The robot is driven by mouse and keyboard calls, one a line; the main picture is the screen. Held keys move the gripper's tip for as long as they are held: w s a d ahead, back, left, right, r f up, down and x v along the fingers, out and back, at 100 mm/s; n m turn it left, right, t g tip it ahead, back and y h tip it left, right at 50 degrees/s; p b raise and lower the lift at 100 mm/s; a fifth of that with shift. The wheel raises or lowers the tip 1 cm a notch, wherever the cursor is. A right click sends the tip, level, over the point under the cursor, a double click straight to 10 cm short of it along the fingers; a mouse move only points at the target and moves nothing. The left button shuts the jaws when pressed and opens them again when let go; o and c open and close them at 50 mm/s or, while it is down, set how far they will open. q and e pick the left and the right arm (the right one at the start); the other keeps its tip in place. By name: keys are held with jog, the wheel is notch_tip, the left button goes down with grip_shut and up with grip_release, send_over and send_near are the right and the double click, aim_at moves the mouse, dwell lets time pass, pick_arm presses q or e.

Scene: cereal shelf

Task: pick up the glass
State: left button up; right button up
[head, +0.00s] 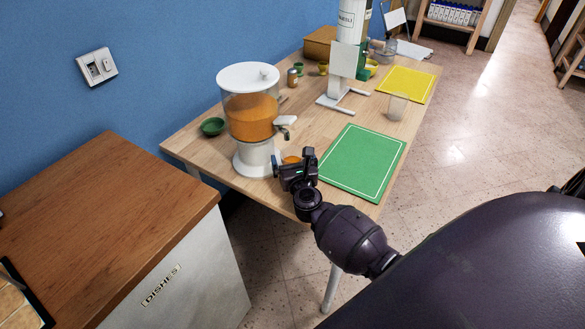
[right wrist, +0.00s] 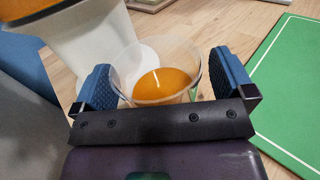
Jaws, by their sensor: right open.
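A clear glass (right wrist: 130,62) with orange juice in it stands upright on the table, close beside the base of the juice dispenser (head: 250,118). My right gripper (head: 293,158) is open around it. In the right wrist view one blue finger pad is on each side of the glass, and I cannot tell whether either touches it. In the head view my gripper mostly hides this glass and only some orange shows. A second clear glass (head: 398,106) stands between the green mat and the yellow mat. My left gripper is not in view.
A green mat (head: 362,160) lies right of my gripper, and a yellow mat (head: 405,84) lies farther back. A cereal dispenser (head: 346,60), small cups and a green bowl (head: 212,126) are on the wooden table. A cabinet (head: 110,190) stands at the left.

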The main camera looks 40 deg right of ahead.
jog(key=c, duration=1.1)
jog(key=shift+c, duration=0.7)
jog(key=shift+r, duration=0.15)
